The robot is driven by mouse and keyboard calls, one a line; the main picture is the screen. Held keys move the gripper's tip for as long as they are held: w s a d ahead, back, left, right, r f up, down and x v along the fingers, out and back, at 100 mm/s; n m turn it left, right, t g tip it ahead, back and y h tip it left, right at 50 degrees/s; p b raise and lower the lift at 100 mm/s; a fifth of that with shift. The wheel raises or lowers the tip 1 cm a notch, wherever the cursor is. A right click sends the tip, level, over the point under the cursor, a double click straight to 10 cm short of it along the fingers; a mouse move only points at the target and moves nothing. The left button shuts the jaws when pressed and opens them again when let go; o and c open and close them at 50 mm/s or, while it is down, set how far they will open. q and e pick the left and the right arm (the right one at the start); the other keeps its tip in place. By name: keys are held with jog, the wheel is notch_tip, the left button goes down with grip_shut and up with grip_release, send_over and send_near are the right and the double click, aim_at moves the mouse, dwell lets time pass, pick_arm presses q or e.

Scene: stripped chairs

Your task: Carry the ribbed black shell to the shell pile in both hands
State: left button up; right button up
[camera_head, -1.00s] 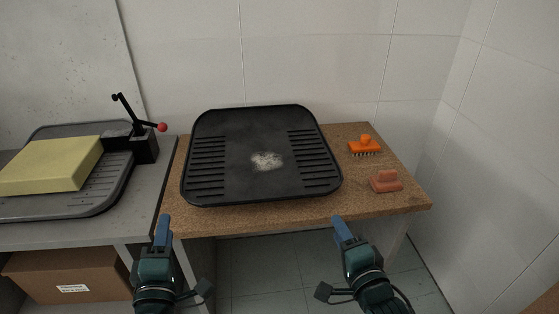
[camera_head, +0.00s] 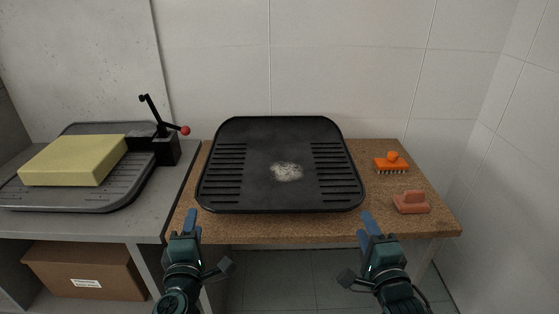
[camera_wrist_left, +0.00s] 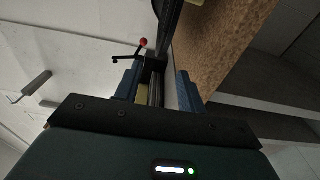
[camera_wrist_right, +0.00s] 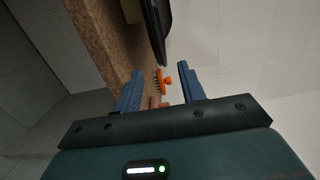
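The ribbed black shell (camera_head: 260,190) lies on the cork-topped table, with slots along its left and right sides and a pale worn patch in the middle. Its edge also shows in the left wrist view (camera_wrist_left: 170,22) and the right wrist view (camera_wrist_right: 156,30). My left gripper (camera_head: 193,222) is in front of the shell's near left corner, apart from it. My right gripper (camera_head: 369,222) is in front of the near right corner, also apart. Both wrist views show spread fingers with nothing between them touching.
At left, a grey bench holds a yellow foam block (camera_head: 75,160), a grey shell (camera_head: 130,185) and a red-knobbed lever clamp (camera_head: 166,148). A cardboard box (camera_head: 88,270) sits below.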

aim_at(199, 197)
pick_arm(q)
jog(key=w, duration=0.6)
jog(key=w+a, duration=0.1)
jog(key=w, duration=0.2)
jog(key=shift+w, duration=0.15)
pick_arm(e)
jog(key=w, duration=0.6)
jog(key=w+a, duration=0.1)
jog(key=w, duration=0.2)
jog(key=shift+w, duration=0.2)
pick_arm(q)
jog(key=shift+c, duration=0.6)
pick_arm(e)
jog(key=shift+c, duration=0.6)
pick_arm(q)
grip_shut()
pick_arm(e)
grip_shut()
